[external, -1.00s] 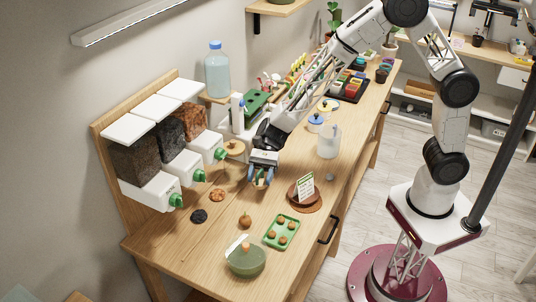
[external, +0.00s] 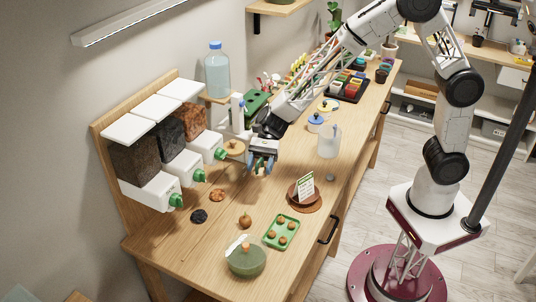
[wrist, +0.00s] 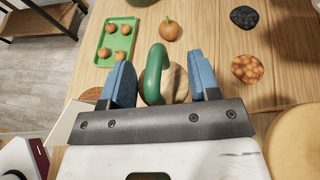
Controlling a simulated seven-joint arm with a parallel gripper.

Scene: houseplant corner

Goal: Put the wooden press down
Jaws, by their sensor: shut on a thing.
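My gripper (external: 262,169) is above the middle of the bench, fingers pointing down. In the wrist view its two blue fingertips (wrist: 162,82) stand either side of the wooden press (wrist: 181,85), which has a curved green handle (wrist: 153,72). The gripper is shut on the press. The press is largely hidden by the handle and the gripper, and only a small bit shows in the external view. I cannot tell exactly how high its base is above the wooden bench (external: 205,245).
A round wooden disc (external: 234,147) is close on the left. A saucer with a card (external: 305,188) and a white jug (external: 329,143) stand right.

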